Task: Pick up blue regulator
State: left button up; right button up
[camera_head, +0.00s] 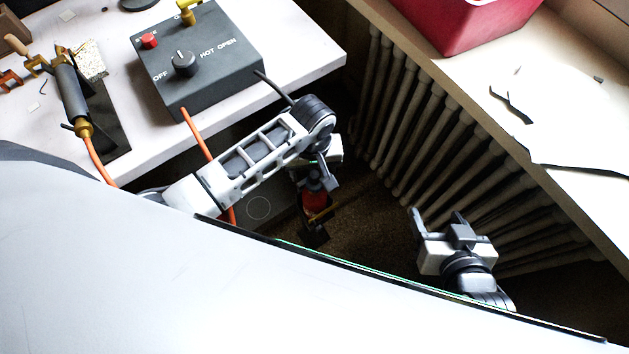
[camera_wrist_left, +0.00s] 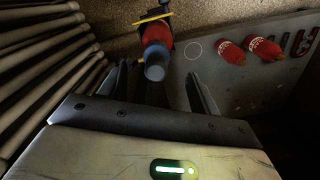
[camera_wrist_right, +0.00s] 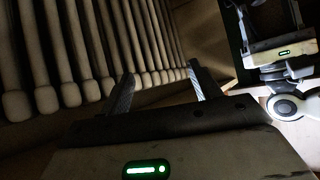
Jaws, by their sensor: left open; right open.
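The blue regulator (camera_wrist_left: 155,58) shows in the left wrist view as a blue cylindrical piece with a grey end, at the near end of a red canister (camera_wrist_left: 156,33). In the head view the red canister (camera_head: 314,201) is low in the gap below the bench, partly hidden by my left gripper (camera_head: 325,172). My left gripper's open fingers (camera_wrist_left: 160,78) lie to either side of the regulator in the picture, with nothing held; whether they reach its depth, I cannot tell. My right gripper (camera_head: 436,214) is open and empty, farther right, beside the radiator.
A ribbed radiator (camera_head: 425,125) stands under the sill at the right. The white bench (camera_head: 310,50) carries a grey control box (camera_head: 215,75) and a torch (camera_head: 72,95). An orange hose (camera_head: 196,135) runs down. Red bottles (camera_wrist_left: 231,52) lie on a grey panel (camera_wrist_left: 222,85).

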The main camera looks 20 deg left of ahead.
pick_arm(q)
jog(key=f, duration=0.3)
jog(key=f+b, duration=0.1)
jog(key=f, duration=0.1)
jog(key=shift+w+d+f, duration=0.15)
jog(key=shift+d+f, duration=0.05)
jog(key=shift+f, duration=0.2)
jog(key=c, duration=1.3)
